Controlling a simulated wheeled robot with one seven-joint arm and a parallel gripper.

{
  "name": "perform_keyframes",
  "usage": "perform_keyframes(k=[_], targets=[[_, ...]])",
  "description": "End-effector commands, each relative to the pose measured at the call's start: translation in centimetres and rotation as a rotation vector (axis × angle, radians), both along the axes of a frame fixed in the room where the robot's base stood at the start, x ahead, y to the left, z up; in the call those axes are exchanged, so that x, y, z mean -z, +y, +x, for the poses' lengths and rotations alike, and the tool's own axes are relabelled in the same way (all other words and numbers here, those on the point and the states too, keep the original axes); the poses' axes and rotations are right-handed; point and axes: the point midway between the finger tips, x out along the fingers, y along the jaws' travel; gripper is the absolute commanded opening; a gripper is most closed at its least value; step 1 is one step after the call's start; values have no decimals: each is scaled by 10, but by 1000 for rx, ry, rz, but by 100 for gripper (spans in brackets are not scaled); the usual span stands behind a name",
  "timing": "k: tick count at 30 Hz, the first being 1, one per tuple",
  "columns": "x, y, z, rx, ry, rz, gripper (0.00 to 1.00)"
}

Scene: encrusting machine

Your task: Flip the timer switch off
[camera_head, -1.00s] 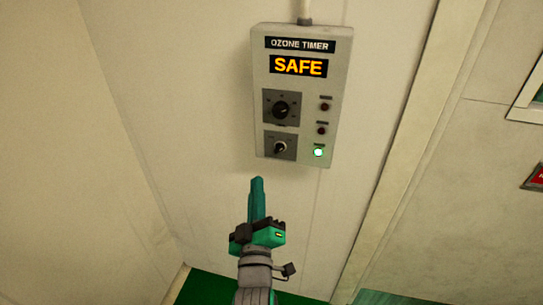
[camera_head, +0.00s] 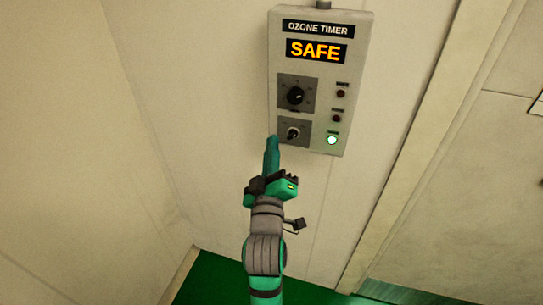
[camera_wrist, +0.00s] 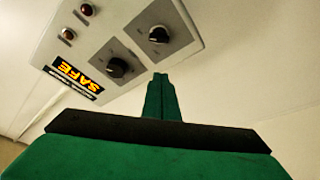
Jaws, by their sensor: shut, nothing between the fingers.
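The ozone timer box (camera_head: 358,80) is a light grey panel on the wall. Its display (camera_head: 317,51) reads SAFE in orange. The lower small knob, the timer switch (camera_head: 293,133), sits on a dark plate below a larger black dial (camera_head: 296,96). In the wrist view the switch (camera_wrist: 158,35) and the dial (camera_wrist: 116,68) both show. My green gripper (camera_head: 272,141) is shut and empty. Its tips are just left of and slightly below the switch in the head view; I cannot tell whether they touch the box. In the wrist view the fingertips (camera_wrist: 161,77) appear apart from the switch.
A conduit (camera_head: 325,4) enters the box from above. A vertical wall trim (camera_head: 425,150) stands to the right. The wall left of the box is clear.

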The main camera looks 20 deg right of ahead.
Motion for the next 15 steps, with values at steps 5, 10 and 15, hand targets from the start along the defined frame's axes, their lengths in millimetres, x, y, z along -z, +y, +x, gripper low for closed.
perform_keyframes(k=[5, 10, 15], targets=[[-8, -10, 26, 1, -1, 0, 0], [-13, -18, 47, 1, -2, -2, 0], [-1, -29, 45, 1, 2, 1, 0]])
